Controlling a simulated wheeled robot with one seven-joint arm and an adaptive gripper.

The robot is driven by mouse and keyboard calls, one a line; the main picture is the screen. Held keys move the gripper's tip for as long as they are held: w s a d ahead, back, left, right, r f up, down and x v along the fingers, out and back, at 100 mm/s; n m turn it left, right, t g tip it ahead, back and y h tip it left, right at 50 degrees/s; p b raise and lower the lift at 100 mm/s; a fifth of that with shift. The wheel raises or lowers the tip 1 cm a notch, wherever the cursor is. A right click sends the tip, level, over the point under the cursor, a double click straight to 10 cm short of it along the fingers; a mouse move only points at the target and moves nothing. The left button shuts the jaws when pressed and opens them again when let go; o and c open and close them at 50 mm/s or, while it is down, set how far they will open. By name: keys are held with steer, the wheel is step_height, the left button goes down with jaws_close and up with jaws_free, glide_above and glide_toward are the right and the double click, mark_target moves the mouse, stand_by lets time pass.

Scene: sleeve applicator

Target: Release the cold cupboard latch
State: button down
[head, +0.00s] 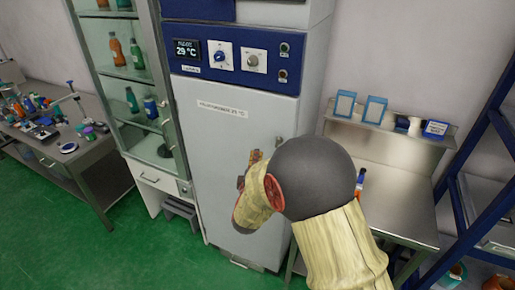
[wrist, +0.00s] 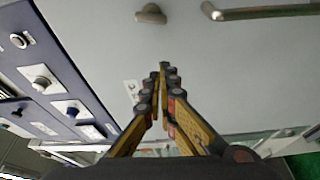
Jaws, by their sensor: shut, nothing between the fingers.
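The cold cupboard is the tall grey-white unit with a blue control panel, and its door (head: 215,150) looks closed. A small grey latch knob (head: 279,142) sits near the door's right edge; in the wrist view a rounded latch knob (wrist: 150,14) shows at the top. A bar handle (wrist: 258,11) is beside it, to the right in that view. My gripper (wrist: 165,70) is shut and empty in front of the door, apart from knob and handle in the picture. In the head view my arm hides most of the gripper and the door's lower right.
The panel (head: 235,55) has a 29 °C display and dials. A glass cabinet (head: 130,90) stands left, a cluttered bench (head: 60,140) beyond it. A steel table (head: 385,190) and blue rack (head: 475,170) stand right. Green floor (head: 120,260) is clear at front left.

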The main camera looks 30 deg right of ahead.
steer(key=shift+v, duration=1.55)
